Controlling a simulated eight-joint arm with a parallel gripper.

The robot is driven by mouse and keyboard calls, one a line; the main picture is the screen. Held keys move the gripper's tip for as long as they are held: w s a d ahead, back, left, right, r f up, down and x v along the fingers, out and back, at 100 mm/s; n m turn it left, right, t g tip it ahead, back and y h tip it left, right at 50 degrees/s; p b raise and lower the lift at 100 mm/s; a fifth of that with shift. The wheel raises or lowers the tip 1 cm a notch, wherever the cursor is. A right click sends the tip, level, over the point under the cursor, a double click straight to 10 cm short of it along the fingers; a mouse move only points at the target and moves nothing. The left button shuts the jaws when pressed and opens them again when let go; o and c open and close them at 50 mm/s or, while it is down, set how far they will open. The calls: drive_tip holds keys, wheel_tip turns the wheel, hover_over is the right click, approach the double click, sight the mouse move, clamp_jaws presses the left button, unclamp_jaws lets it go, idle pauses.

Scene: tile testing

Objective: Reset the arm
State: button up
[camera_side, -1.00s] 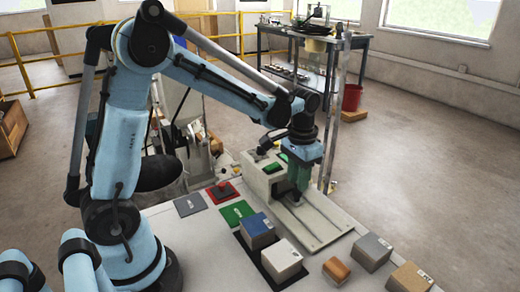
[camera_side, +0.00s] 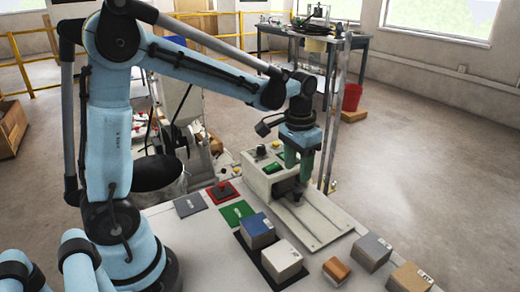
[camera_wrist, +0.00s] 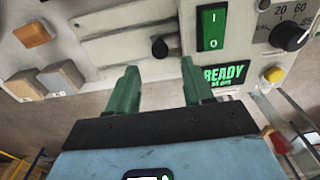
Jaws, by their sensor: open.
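My gripper (camera_side: 298,176) hangs over the tile tester, its green fingers pointing down. In the wrist view the two green fingers (camera_wrist: 160,82) are spread apart with nothing between them. The tester (camera_side: 262,184) is a pale box with a long flat bed (camera_side: 312,226) reaching toward the front right. A small dark knob (camera_side: 297,196) stands on the bed just below my fingers. It also shows beyond the fingertips in the wrist view (camera_wrist: 159,47), apart from them. The tester's green screen (camera_wrist: 223,75) reads "READY".
A blue-topped block (camera_side: 257,230) and a light block (camera_side: 282,260) stand on a dark mat left of the bed. An orange block (camera_side: 336,270), a grey block (camera_side: 371,251) and a tan block (camera_side: 410,277) stand at the front right. Red (camera_side: 222,191), green (camera_side: 237,212) and grey (camera_side: 190,205) pads lie behind.

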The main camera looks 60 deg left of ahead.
drive_tip(key=s+d+r+t, duration=0.3)
drive_tip(key=s+t, duration=0.3)
drive_tip(key=s, duration=0.4)
drive_tip(key=shift+s+d+t, duration=0.15)
drive_tip(key=shift+s+t, duration=0.15)
drive_tip(key=shift+t, duration=0.1)
drive_tip(key=shift+o, duration=0.3)
drive_tip(key=shift+r, duration=0.1)
